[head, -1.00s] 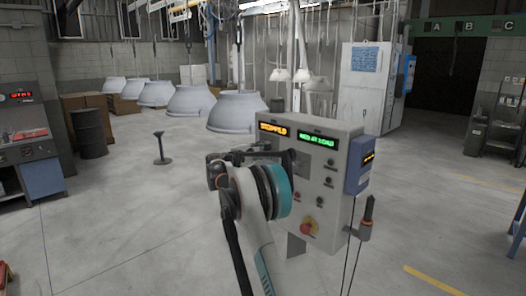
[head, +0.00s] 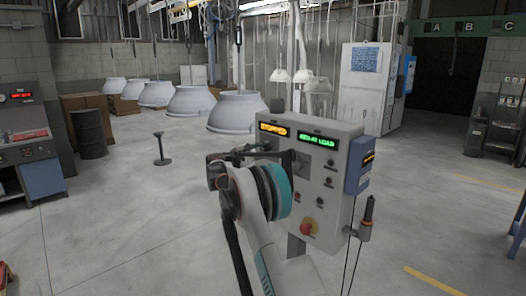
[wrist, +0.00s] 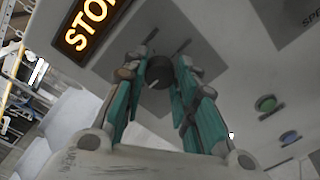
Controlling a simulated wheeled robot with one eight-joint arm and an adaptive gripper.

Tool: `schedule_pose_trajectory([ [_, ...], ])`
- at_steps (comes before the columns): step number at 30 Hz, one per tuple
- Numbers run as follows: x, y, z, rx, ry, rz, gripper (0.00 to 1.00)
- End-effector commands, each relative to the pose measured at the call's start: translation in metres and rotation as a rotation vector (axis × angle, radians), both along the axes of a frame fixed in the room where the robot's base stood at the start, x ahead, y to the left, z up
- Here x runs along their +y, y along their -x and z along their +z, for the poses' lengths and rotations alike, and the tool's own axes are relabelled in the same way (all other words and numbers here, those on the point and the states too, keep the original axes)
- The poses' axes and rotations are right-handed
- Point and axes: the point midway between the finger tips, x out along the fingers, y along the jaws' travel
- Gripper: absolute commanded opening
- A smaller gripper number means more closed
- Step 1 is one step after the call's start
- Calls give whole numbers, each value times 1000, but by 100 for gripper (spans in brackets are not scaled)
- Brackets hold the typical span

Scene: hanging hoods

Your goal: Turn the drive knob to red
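The drive knob (wrist: 160,73) is a small black knob with a white pointer line on a grey plate of the control box, in the wrist view. My gripper (wrist: 163,70) has its two teal fingers on either side of it, with their tips very near or at its sides; whether they touch is unclear. No red mark by the knob is visible in the wrist view. In the head view the control box (head: 336,190) stands ahead, and my wrist and gripper (head: 285,157) cover the knob area. An amber display (head: 273,128) reads STOPPED.
Hanging hoods (head: 240,110) are behind.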

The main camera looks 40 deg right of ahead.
Motion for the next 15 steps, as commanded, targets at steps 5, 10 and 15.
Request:
schedule_pose_trajectory([
  [5,0,0,0,0,-1,1,47],
  [10,0,0,0,-1,0,0,47],
  [15,5,0,0,-1,0,0,47],
])
